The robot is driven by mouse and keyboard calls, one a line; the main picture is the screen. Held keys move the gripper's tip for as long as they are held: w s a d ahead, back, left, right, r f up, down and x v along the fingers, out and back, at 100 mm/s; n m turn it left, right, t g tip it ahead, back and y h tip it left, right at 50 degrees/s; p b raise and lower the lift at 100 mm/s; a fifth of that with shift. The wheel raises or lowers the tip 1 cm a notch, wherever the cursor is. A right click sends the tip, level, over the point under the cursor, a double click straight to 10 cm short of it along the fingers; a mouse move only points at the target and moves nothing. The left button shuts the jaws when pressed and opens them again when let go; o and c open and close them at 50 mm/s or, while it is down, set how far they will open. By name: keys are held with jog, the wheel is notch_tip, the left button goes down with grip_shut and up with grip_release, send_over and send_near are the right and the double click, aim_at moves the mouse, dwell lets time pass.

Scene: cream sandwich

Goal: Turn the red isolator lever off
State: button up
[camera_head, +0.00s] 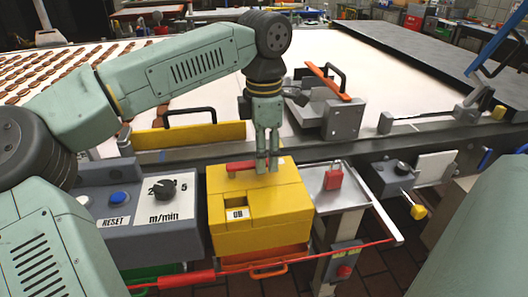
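A red lever (241,166) lies across the top of the yellow box (285,205), which has a label reading "UB" on its front. The lever lies roughly flat, pointing left in the picture. My gripper (267,168) points straight down over the top of the box, at the lever's right part. Its fingers are close together with a narrow gap and hide part of the lever. I cannot tell whether they touch it or hold it.
Left of the box is a grey panel with a black dial (164,189) and a blue RESET button (118,199). Right is a metal tray (325,203) with a red padlock-like block (333,179). A red cord (330,251) runs in front. The conveyor lies behind.

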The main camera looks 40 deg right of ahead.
notch_tip(320, 180, up, 12)
dwell(0.7)
dwell(0.4)
